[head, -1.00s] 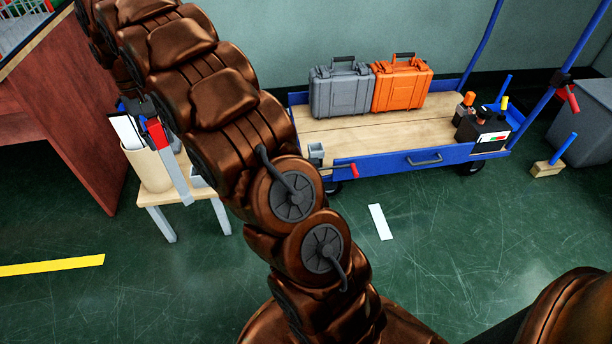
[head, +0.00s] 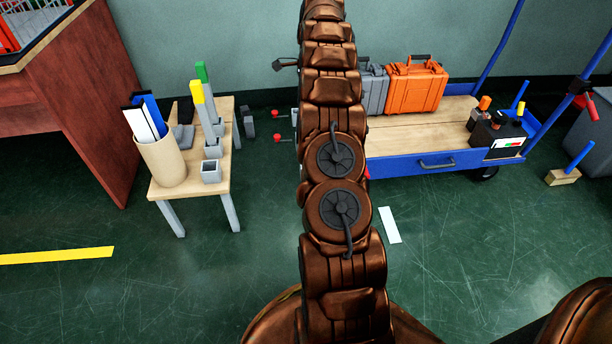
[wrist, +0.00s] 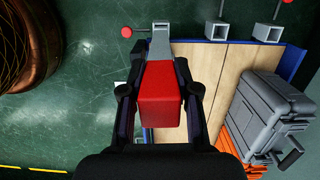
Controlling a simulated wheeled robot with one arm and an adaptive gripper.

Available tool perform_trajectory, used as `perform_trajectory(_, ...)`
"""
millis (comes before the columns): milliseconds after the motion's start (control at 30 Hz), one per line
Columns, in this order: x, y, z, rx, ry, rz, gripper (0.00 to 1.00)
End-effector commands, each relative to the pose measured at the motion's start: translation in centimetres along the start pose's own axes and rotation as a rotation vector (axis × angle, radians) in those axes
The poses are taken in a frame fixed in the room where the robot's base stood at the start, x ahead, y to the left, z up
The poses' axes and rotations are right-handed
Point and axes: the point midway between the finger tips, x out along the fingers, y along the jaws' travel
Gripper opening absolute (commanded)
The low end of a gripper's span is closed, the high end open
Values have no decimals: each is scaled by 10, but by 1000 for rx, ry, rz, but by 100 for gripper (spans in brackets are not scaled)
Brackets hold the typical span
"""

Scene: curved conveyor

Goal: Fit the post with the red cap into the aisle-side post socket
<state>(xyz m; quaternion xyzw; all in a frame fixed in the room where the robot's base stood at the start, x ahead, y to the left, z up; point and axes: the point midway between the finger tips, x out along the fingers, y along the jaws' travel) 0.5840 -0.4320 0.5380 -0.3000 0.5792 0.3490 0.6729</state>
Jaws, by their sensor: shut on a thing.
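In the wrist view my gripper (wrist: 160,95) is shut on the red cap (wrist: 160,88) of a grey post (wrist: 160,50). The post runs away from the jaws, its far end near the cart's corner. Two square grey sockets (wrist: 218,30) and (wrist: 268,32) show open and empty to the right of the post. The cart spot behind the post's far end is hidden, so I cannot tell whether a socket lies there or the post touches it. In the head view my arm covers the gripper, the post and the cart's left end.
The blue cart (head: 400,168) carries a grey case (head: 374,92), an orange case (head: 416,88) and a black box (head: 497,135). Red-knobbed handles (head: 277,137) stick out at its left end. A small table (head: 222,165) holds yellow- and green-capped posts.

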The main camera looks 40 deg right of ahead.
Motion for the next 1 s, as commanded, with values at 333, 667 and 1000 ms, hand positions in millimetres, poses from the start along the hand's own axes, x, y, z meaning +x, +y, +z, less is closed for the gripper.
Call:
perform_trajectory(333,38,0,-14,38,-1,-1,0)
perform_trajectory(667,72,-1,-19,37,-1,-3,0)
perform_trajectory(1000,99,-2,-23,36,-1,-6,0)
